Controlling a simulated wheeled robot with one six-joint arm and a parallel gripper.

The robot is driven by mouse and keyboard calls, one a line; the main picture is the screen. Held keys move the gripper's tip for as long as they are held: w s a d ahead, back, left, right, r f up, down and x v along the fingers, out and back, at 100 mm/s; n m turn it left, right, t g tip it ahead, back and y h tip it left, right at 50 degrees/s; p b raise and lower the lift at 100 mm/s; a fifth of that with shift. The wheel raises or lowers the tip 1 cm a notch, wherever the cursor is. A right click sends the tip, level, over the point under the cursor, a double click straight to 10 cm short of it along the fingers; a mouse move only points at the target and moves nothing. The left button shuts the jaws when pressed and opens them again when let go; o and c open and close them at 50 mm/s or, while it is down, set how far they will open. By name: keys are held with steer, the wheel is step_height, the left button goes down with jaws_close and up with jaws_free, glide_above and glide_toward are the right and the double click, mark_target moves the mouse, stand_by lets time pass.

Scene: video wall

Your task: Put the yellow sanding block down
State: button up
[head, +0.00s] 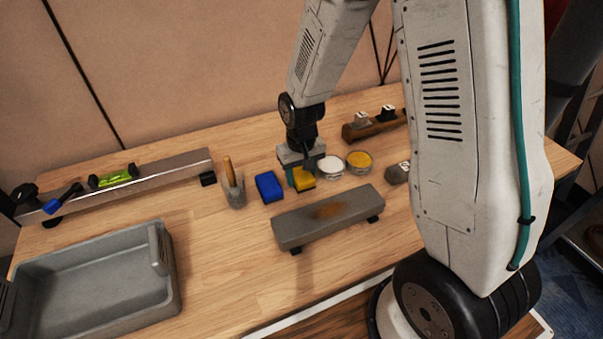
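The yellow sanding block (305,183) is at the middle of the wooden table (230,265), between a blue block and a white round tin. My gripper (301,172) points down over it, with its fingers at the block's sides. The gripper looks closed around the yellow block, and its body hides the block's top and back. The block appears at or very near the table surface; I cannot tell whether it touches.
A grey bar (295,228) lies in front. A grey tray (100,275) is front left, a level (115,178) on a rail behind.

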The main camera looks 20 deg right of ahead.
mark_target(302, 173)
steer(key=shift+o, duration=0.4)
step_height(302, 173, up, 12)
steer(key=shift+f, duration=0.15)
steer(key=s+d+r, duration=0.1)
steer(key=s+r, duration=0.6)
steer(key=s, duration=0.5)
steer(key=s+d+r+t, duration=0.1)
steer(key=s+d+r, duration=0.1)
steer(key=s+r, duration=0.6)
steer(key=s, duration=0.4)
steer(key=shift+o, duration=0.4)
steer(key=shift+r, duration=0.1)
